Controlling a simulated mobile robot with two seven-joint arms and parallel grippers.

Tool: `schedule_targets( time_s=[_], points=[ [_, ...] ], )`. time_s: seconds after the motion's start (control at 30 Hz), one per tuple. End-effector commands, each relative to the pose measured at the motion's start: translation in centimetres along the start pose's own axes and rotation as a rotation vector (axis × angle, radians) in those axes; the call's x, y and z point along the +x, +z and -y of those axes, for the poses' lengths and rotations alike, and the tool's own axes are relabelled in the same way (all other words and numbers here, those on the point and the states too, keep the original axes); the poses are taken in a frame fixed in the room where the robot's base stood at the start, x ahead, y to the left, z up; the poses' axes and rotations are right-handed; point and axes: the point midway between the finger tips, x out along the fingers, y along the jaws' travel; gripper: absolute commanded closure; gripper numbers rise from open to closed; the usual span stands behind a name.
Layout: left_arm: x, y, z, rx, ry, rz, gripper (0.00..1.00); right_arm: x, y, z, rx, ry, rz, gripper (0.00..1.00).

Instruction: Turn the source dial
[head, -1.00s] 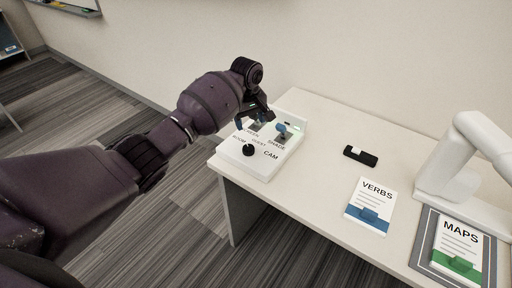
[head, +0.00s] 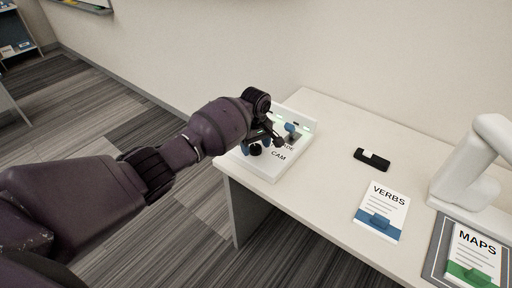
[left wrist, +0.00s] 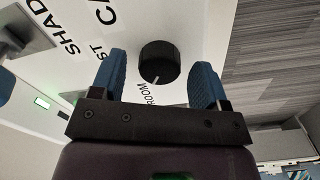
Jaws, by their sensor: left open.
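The source dial is a round black knob with a white pointer line on a white control box (head: 262,170). In the left wrist view the dial (left wrist: 158,60) sits between my two blue fingertips, with a visible gap on each side. Its line points down in the picture, near the word ROOM. My left gripper (head: 258,146) is open over the box in the head view, and there its fingers partly cover the dial (head: 255,149). The labels CAM and part of SHADE show; others are hidden by the gripper. My right gripper is not in view.
A blue-knobbed lever (head: 290,127) stands on the box just behind my left gripper. The table between is clear.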

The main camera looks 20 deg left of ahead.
Motion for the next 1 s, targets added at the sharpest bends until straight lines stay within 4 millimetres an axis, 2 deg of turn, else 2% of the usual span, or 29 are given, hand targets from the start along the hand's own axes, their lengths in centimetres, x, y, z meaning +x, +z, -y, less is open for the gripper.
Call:
schedule_targets(
  time_s=[0.1, 0.4, 0.47, 0.73, 1.0],
  points=[
    [0.66, 0.0, -0.01, 0.0, 0.0, 0.0, 0.32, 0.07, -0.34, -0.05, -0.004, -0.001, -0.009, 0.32],
    [0.69, -0.02, -0.03, 0.0, 0.002, -0.001, 0.32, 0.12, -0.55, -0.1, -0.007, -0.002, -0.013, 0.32],
    [0.69, -0.02, -0.02, 0.0, 0.001, -0.001, 0.39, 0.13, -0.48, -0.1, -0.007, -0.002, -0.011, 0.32],
    [0.69, -0.03, -0.02, 0.0, 0.001, -0.001, 0.81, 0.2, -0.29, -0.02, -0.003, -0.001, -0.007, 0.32],
    [0.56, -0.02, -0.02, 0.026, 0.002, -0.001, 0.81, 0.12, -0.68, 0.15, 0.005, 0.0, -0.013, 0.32]
  ],
)
